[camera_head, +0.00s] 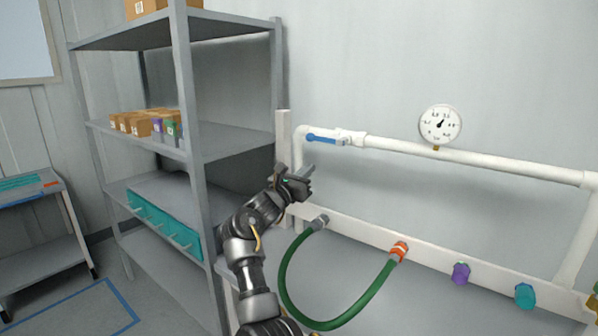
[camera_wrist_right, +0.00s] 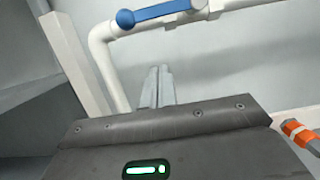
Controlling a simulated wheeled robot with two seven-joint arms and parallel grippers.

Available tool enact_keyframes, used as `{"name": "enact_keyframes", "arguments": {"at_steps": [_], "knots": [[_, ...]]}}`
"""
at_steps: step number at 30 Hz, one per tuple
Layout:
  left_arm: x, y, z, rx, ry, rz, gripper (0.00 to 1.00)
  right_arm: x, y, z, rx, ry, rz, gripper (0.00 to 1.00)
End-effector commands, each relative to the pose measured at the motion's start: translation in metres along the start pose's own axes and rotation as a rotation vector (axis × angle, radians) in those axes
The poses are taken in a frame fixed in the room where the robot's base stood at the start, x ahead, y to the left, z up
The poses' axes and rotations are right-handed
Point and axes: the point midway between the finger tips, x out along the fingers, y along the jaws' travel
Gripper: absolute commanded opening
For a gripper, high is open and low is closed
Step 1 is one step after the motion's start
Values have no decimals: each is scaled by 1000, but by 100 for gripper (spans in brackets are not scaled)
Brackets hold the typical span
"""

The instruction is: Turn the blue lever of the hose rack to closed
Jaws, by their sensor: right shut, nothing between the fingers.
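The blue lever (camera_head: 320,138) sits on a white valve on the upper white pipe of the hose rack (camera_head: 480,158), near the pipe's left corner. The lever lies along the pipe with its free end to the left. It also shows at the top of the right wrist view (camera_wrist_right: 155,12). My right gripper (camera_head: 308,170) is a little below and left of the lever, apart from it. Its fingers (camera_wrist_right: 157,85) are together and empty in the right wrist view. My left gripper is not in view.
A green hose (camera_head: 335,322) loops from a grey fitting (camera_head: 320,222) to an orange one (camera_head: 399,251). Purple (camera_head: 461,272) and teal (camera_head: 525,295) fittings sit to the right. A gauge (camera_head: 440,124) stands above the pipe. A grey shelf (camera_head: 235,141) stands close left of my right arm.

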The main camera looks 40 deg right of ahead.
Motion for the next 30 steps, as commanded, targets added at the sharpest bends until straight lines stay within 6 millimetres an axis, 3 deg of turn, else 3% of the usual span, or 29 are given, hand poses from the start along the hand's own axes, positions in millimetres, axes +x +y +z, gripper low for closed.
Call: {"name": "enact_keyframes", "arguments": {"at_steps": [6,9,15,30], "knots": [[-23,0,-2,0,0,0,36,46,-1,5,-3,-2,-1,0],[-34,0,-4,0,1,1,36,48,0,23,0,-3,2,0],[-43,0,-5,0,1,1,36,51,0,37,-1,-2,1,0],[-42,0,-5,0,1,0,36,52,-1,38,2,-1,-1,0]]}}
